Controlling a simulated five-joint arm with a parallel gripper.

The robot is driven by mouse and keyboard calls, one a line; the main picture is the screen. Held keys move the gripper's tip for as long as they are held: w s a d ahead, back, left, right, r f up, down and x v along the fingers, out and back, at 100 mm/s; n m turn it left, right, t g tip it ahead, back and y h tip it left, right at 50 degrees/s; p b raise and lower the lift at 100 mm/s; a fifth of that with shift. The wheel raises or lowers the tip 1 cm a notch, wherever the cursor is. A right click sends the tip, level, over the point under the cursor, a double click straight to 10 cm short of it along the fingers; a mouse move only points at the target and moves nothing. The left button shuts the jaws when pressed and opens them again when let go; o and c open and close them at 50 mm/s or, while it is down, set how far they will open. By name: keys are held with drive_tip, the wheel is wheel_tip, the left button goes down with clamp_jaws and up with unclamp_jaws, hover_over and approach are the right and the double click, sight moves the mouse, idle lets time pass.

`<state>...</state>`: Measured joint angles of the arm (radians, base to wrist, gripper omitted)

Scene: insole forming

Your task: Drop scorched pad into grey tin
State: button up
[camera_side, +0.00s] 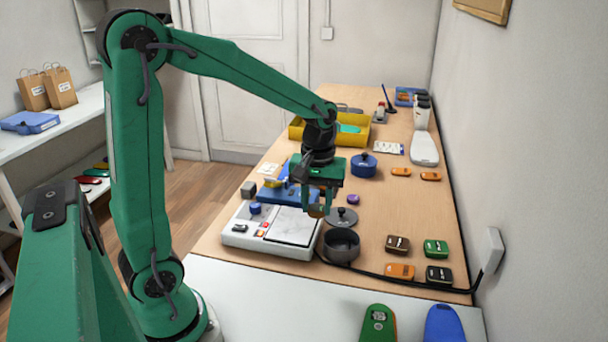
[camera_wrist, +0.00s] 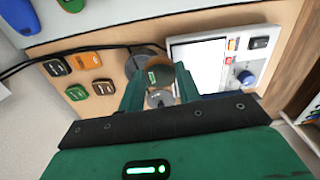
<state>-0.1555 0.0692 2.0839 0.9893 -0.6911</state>
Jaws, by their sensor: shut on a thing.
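My gripper (camera_side: 318,206) is shut on a small brownish pad (camera_side: 315,211), the scorched pad, and holds it in the air near the right part of the white heating unit. In the wrist view the pad (camera_wrist: 158,77) sits between my green fingertips (camera_wrist: 160,86) and shows a small green mark. The grey tin (camera_side: 341,248) stands open on the table, to the right of and nearer than my gripper in the side view. In the wrist view the tin (camera_wrist: 138,62) is partly hidden behind the pad and a finger. A grey lid (camera_side: 343,214) lies beside the tin.
The white unit (camera_side: 240,234) with a pale plate stands left of the tin. A black cable (camera_side: 390,280) runs along the near edge. Brown, green, orange and dark pads (camera_side: 397,246) lie to the right. A blue pot (camera_side: 362,168) and yellow tray (camera_side: 297,133) stand farther back.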

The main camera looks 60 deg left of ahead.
approach(347, 231)
drive_tip(key=s+d, duration=0.1)
drive_tip(key=d, duration=0.1)
drive_tip(key=s+d, duration=0.2)
drive_tip(key=shift+s+d+r, duration=0.1)
drive_tip(key=shift+s+r, duration=0.05)
drive_tip(key=shift+s, duration=0.1)
drive_tip(key=shift+f, duration=3)
drive_tip(key=o, duration=1)
drive_tip(key=shift+r, duration=0.1)
wheel_tip(347, 231, up, 8)
drive_tip(key=shift+f, duration=0.15)
